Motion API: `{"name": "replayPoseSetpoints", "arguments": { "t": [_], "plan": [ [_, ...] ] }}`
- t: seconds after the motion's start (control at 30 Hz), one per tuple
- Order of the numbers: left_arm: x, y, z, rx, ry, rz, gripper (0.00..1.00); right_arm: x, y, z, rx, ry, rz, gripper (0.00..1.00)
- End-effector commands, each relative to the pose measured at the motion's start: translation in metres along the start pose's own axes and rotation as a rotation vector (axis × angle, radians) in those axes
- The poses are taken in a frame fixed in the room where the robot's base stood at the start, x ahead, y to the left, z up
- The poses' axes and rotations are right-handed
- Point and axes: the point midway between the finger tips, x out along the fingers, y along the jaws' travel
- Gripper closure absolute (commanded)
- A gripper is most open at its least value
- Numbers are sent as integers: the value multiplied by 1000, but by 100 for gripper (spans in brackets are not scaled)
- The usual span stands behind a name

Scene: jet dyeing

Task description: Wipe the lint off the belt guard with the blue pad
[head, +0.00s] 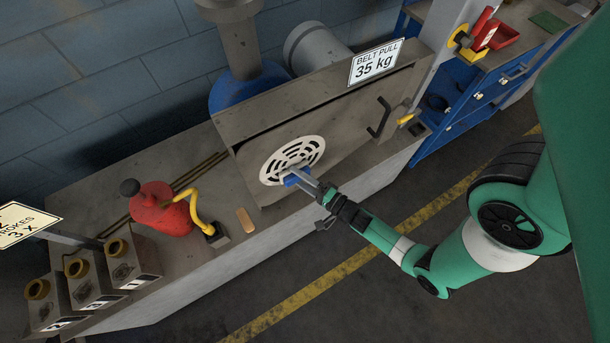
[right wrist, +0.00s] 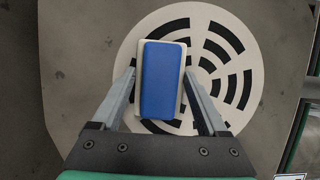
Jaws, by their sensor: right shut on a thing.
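The grey belt guard (head: 340,112) stands upright on the bench with a round cream vent grille (head: 309,149) in its face. My right gripper (head: 304,179) is at the lower part of the grille, shut on the blue pad (head: 292,181). In the right wrist view the blue pad (right wrist: 165,80), with a pale backing, lies between the two fingers in front of the left part of the grille (right wrist: 224,62). I cannot tell whether the pad touches the grille. I make out no lint on the visible face. My left gripper is not in view.
On the bench left of the guard stand a red oil can (head: 163,208) with a yellow hose, a small tan block (head: 245,220) and several boxes with yellow tops (head: 118,249). A dark handle (head: 380,118) sticks out from the guard's right side. The floor in front is clear.

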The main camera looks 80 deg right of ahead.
Motion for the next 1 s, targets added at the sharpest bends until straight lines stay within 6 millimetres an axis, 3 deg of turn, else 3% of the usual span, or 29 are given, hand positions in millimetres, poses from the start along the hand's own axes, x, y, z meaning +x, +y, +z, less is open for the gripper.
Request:
{"name": "replayPoseSetpoints", "arguments": {
  "t": [0.13, 0.47, 1.0],
  "plan": [
    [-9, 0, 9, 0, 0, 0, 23, 5, 2, 13, 2, -5, -3, 68],
    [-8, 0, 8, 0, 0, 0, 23, 5, 0, 14, 2, -2, 1, 68],
    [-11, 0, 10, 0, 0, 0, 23, -47, 1, 36, 4, -6, 2, 68]
  ]
}}
